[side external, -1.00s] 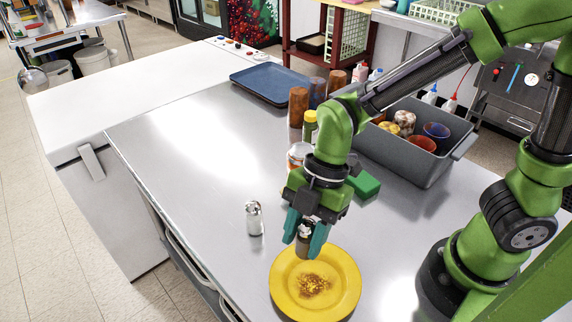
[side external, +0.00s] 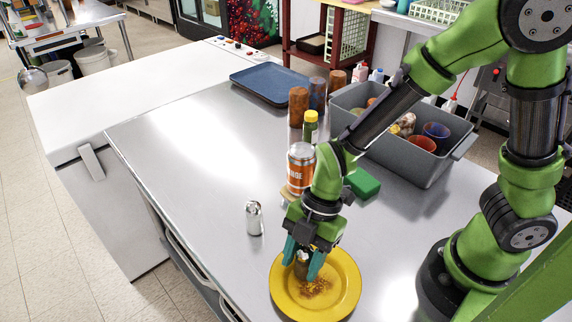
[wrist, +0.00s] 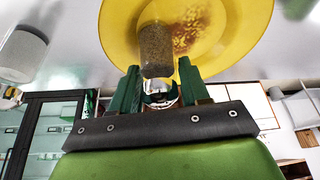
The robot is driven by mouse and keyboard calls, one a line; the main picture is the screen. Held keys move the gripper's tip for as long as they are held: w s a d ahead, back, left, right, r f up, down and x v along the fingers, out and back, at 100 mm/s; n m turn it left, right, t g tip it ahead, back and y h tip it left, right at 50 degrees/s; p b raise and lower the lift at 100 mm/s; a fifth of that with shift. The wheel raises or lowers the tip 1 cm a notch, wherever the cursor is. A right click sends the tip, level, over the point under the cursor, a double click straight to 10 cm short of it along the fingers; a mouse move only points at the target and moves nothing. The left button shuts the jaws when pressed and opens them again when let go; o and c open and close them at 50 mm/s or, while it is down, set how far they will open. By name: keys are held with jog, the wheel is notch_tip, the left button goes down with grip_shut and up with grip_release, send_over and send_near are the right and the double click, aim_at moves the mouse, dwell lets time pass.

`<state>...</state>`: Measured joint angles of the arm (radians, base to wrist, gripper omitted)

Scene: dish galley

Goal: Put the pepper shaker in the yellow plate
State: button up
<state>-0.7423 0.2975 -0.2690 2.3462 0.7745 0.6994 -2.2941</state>
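The yellow plate (side external: 345,290) lies on the steel counter near its front edge, with brown and yellow food crumbs in its middle. My gripper (side external: 302,268) is over the plate, fingers pointing down. The pepper shaker (side external: 302,258) is between its teal fingers, which are shut on it. In the wrist view the shaker (wrist: 156,48) shows dark grains in clear glass, its metal cap between the fingertips (wrist: 158,88). The shaker is low over the plate; I cannot tell whether it touches.
A second shaker with white contents (side external: 254,218) stands left of the plate. The counter's left part is clear.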

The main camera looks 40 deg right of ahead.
jog(key=o, duration=0.3)
jog(key=shift+o, duration=0.2)
jog(key=shift+r, duration=0.1)
jog(key=d+r+m+t+h, duration=0.2)
jog(key=d+r+m+t, duration=0.6)
jog(key=d+r+m, duration=1)
jog(key=shift+s+d+r+m+h, duration=0.15)
jog(key=shift+d+r+m+h, duration=0.2)
jog(key=shift+r+m, duration=1.95)
jog(key=shift+a+f+m, duration=0.15)
jog(key=shift+f+m, duration=0.75)
